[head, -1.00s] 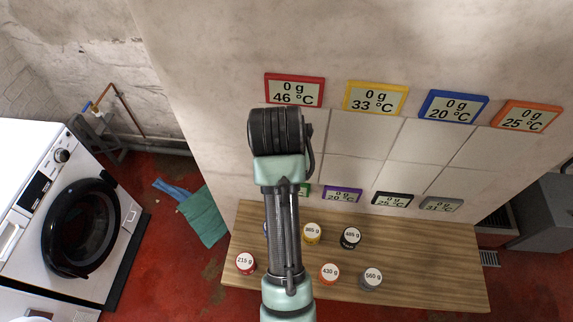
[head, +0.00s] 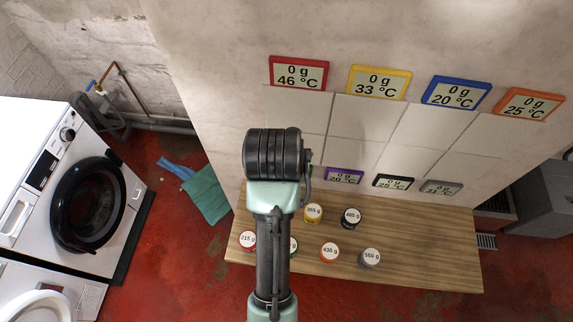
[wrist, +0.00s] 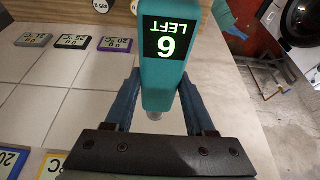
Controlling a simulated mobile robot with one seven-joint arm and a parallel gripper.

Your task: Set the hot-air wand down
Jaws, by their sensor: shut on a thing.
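The hot-air wand (wrist: 166,75) is a teal body with a lit black display that reads "6 LEFT" upside down. It shows in the wrist view, between the two dark blue fingers of my gripper (wrist: 160,92). My gripper is shut on it. A pale, narrow end of the wand shows below, between the fingers. In the head view, my own arm hides my gripper and the wand. No stand or holder for the wand can be made out.
A wooden bench (head: 430,270) stands against the tiled wall, with several lidded weight jars such as the black one (head: 351,217). Framed displays, such as the red one (head: 298,73), hang above. A washing machine (head: 50,180) and a teal cloth (head: 206,194) are at left.

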